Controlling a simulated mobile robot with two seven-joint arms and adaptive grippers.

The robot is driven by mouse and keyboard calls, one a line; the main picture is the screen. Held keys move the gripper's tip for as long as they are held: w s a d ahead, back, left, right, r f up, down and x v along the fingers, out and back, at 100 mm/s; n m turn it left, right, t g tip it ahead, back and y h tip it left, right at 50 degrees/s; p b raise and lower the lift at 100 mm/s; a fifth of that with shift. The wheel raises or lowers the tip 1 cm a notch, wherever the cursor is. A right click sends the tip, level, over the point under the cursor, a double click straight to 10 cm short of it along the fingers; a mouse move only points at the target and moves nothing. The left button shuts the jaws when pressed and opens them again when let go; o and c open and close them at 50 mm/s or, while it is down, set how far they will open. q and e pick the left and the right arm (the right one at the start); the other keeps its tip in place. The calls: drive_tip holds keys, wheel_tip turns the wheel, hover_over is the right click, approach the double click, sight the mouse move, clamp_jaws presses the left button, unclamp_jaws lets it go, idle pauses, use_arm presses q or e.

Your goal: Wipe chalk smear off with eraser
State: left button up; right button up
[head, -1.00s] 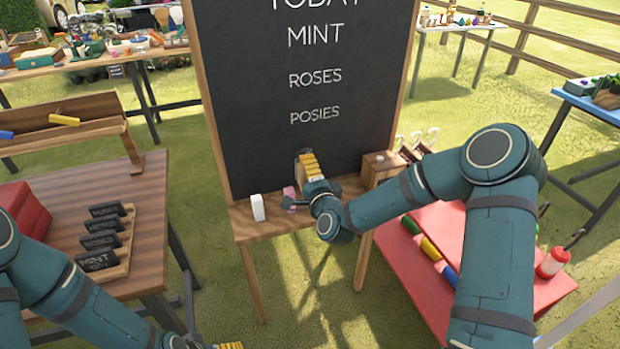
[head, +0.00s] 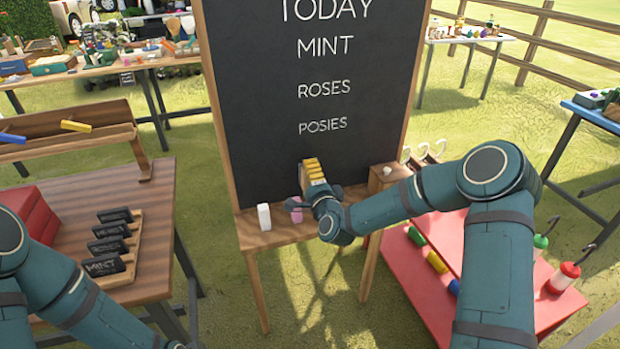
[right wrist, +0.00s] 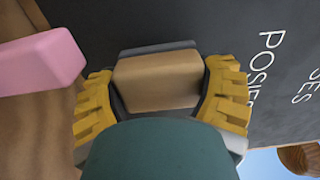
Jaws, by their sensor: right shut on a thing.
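The blackboard (head: 250,100) stands upright in a wooden frame, with the words TODAY, MINT, ROSES and POSIES in white. My right gripper (head: 314,170) is in front of its lower part, below POSIES. In the right wrist view my right gripper (right wrist: 160,85) is shut on a wooden block eraser (right wrist: 158,80) with a dark grey pad, its pad side toward the board. I cannot tell whether the pad touches the board. I make out no clear chalk smear; the arm and eraser hide part of the board. My left gripper is out of view; only its arm shows at lower left.
The easel's ledge (head: 250,240) holds a white block (head: 264,217) and a pink block (head: 296,208), close to my right gripper. A wooden box (head: 388,177) stands to the right. A brown table (head: 70,200) is at left and a red stand (head: 415,290) at right.

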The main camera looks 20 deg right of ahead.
sight(322, 170)
drive_tip(key=shift+w, duration=1)
idle(0.3)
drive_tip(key=shift+d, duration=2)
drive_tip(key=shift+w, duration=0.1)
drive_tip(key=shift+a, duration=0.1)
